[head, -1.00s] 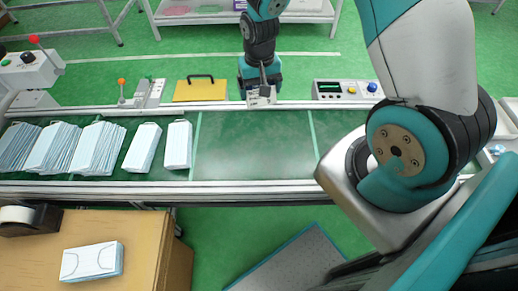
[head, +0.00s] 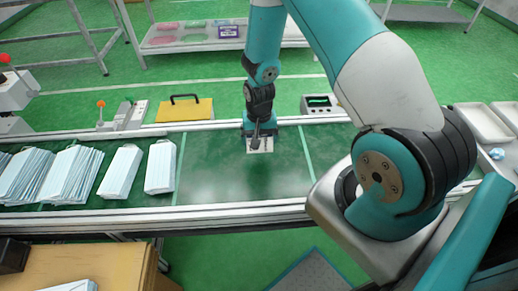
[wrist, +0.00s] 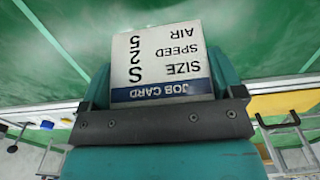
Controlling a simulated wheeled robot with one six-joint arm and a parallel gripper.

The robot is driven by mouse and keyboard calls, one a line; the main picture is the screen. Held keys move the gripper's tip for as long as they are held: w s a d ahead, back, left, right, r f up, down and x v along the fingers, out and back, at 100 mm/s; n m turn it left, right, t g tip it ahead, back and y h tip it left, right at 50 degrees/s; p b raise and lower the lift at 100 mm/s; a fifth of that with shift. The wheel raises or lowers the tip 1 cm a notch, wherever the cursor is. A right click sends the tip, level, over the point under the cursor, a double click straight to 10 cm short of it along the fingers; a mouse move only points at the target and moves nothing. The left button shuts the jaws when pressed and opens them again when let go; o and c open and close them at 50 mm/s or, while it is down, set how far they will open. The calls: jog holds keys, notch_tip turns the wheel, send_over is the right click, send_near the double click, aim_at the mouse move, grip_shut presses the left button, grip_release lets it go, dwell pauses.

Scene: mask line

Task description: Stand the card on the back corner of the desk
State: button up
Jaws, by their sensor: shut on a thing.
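The job card (head: 260,146) is a small pale card with dark print and a dark blue band. My gripper (head: 260,133) is shut on it, above the green belt. In the wrist view the card (wrist: 163,50) stands out beyond the dark gripper bar (wrist: 160,122) and reads upside down. The card's gripped edge is hidden. The wooden desk (head: 110,262) is at the bottom left of the head view, well apart from the gripper. Its back right corner shows, while its front is cut off by the frame.
The green belt (head: 230,175) carries several mask stacks (head: 120,171) on its left. A black object (head: 12,255) and a pale stack (head: 70,287) sit on the desk. A yellow case (head: 184,110) and a control box (head: 322,103) stand behind the belt.

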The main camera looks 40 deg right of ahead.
aim_at(259, 157)
jog(key=shift+f, duration=2.65)
jog(key=shift+f, duration=0.1)
jog(key=shift+f, duration=0.15)
jog(key=o, duration=0.7)
